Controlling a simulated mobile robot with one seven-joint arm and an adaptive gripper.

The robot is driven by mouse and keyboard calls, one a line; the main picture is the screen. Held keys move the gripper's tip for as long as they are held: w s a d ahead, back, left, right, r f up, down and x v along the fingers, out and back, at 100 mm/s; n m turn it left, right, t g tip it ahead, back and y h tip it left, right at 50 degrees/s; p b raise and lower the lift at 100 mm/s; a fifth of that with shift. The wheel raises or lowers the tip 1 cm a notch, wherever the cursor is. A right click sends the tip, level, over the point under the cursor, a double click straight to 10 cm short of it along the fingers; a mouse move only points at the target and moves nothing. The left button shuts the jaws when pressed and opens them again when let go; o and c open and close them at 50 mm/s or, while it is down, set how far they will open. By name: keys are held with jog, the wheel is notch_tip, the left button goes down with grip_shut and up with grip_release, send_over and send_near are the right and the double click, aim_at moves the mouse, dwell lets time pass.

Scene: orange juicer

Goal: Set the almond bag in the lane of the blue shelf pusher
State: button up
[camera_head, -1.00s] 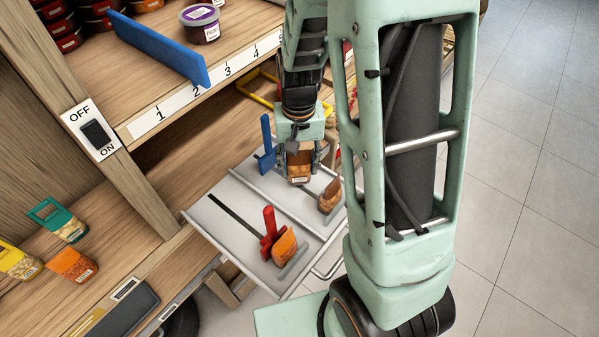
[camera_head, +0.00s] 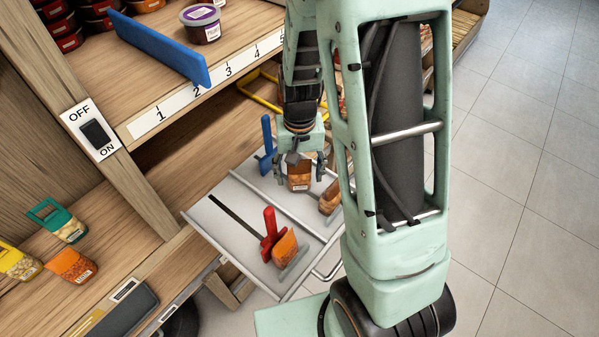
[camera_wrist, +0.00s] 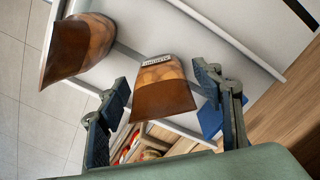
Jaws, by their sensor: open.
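The almond bag (camera_head: 299,175) is brown-orange with a white label. It appears to stand in the lane of the blue pusher (camera_head: 266,146), on the grey shelf tray (camera_head: 222,205). My gripper (camera_head: 303,166) is around the bag, with its fingers spread on either side. In the wrist view the almond bag (camera_wrist: 160,92) sits between the open fingers (camera_wrist: 160,97), with visible gaps on both sides. The blue pusher shows partly behind the right finger (camera_wrist: 211,118). The bag's base contact is hard to see.
Another brown bag (camera_wrist: 78,48) stands near the lane's front end. A red pusher (camera_head: 270,232) and orange bag (camera_head: 285,247) occupy the neighbouring lane, beyond a thin divider (camera_head: 275,208). A wooden shelf (camera_head: 150,75) overhangs at upper left. Other bags (camera_head: 70,265) lie left.

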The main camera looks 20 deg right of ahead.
jog(key=shift+r, duration=0.1)
notch_tip(320, 180, up, 12)
jog(key=shift+r+p, duration=0.1)
jog(key=shift+p, duration=0.25)
dwell(0.4)
